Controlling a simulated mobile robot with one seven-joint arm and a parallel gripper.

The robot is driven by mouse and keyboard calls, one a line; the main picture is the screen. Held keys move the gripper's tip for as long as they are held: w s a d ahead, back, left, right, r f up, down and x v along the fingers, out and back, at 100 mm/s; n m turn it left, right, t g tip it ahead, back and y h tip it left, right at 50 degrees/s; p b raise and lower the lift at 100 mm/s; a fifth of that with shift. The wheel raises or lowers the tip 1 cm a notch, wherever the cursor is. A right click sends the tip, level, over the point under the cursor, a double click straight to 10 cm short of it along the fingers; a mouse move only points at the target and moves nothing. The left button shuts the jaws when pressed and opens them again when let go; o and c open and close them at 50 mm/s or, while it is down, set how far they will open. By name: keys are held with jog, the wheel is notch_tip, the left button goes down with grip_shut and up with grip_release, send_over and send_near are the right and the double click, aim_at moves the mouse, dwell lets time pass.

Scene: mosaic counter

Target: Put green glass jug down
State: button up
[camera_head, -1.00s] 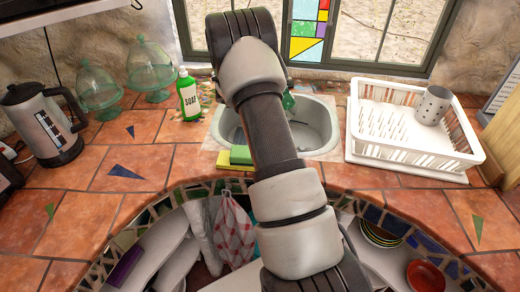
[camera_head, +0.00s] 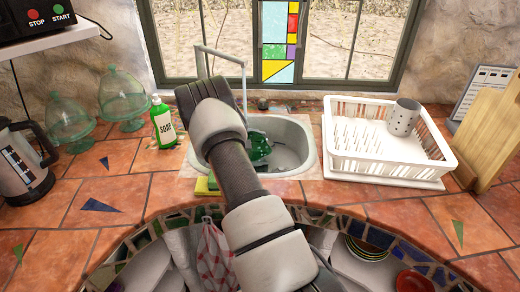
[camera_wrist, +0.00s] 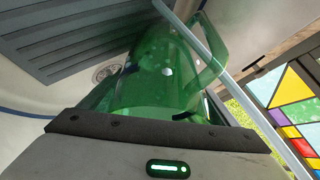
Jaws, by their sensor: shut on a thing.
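The green glass jug (camera_wrist: 160,75) is held in my gripper (camera_wrist: 160,115), as the wrist view shows. Its handle curves at the upper right of that view. In the head view a green part of the jug (camera_head: 260,146) shows over or inside the sink basin (camera_head: 296,150), to the right of my arm. My gripper is hidden behind my arm in the head view. I cannot tell whether the jug touches the sink.
A thin faucet (camera_head: 243,75) rises behind the sink. A white dish rack (camera_head: 385,165) with a grey cup (camera_head: 403,117) stands to the right. A green soap bottle (camera_head: 163,125) and glass domes (camera_head: 122,95) stand left. Bare tiles lie at the front left (camera_head: 110,190).

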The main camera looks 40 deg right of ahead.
jog(key=shift+f, duration=0.15)
jog(key=o, duration=1.3)
jog(key=shift+c, duration=0.2)
